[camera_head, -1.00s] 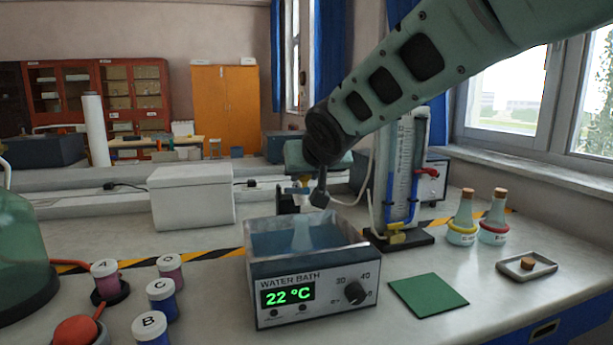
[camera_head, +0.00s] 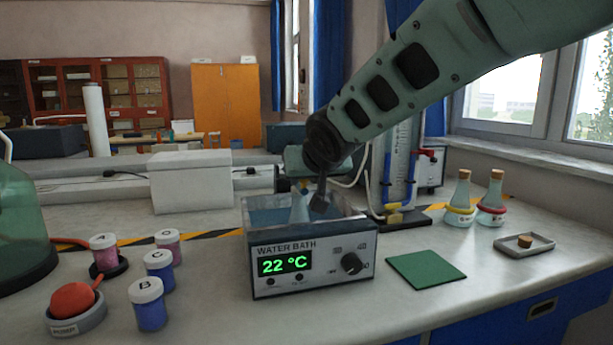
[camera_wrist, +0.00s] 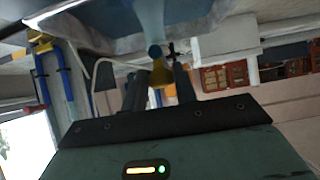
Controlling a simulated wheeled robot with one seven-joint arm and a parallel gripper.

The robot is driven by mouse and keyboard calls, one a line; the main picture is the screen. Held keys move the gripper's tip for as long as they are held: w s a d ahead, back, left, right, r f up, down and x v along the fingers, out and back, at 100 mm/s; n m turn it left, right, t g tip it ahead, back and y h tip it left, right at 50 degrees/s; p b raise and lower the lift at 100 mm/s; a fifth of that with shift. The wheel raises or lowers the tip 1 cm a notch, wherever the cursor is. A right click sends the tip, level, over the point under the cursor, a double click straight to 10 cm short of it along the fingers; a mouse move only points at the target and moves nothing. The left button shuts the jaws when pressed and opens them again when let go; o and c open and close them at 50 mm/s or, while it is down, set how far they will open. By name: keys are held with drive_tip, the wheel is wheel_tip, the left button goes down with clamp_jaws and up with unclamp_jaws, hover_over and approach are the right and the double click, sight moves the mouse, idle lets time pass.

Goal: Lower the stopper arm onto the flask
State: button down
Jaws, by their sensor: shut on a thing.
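A pale conical flask (camera_head: 300,208) stands in the water bath (camera_head: 308,240), which reads 22 °C. Its pale body (camera_wrist: 150,15) also shows close to my fingers in the wrist view. My gripper (camera_wrist: 160,84) is over the bath, by the flask's top, with its fingers shut on a small yellow-brown piece (camera_wrist: 162,74). A small blue rounded part (camera_wrist: 155,51) lies between that piece and the flask. I cannot tell how the held piece joins the stopper arm, or whether it touches the flask. In the head view my arm hides much of this.
Lidded jars (camera_head: 150,303) and a red bulb (camera_head: 73,300) are left of the bath. A green mat (camera_head: 426,269), a cork on a tray (camera_head: 525,245) and two corked flasks (camera_head: 475,205) are to the right. A tubed stand (camera_head: 398,190) rises behind. The front bench is clear.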

drive_tip(key=shift+s+f, duration=0.25)
drive_tip(key=shift+f, duration=0.5)
drive_tip(key=c, duration=1.1)
unclamp_jaws()
drive_tip(key=shift+w+a, duration=0.1)
drive_tip(key=shift+r, duration=0.25)
drive_tip(key=shift+r, duration=0.1)
drive_tip(key=p+v, duration=1.7)
drive_tip(key=p, duration=0.2)
drive_tip(key=shift+r, duration=0.15)
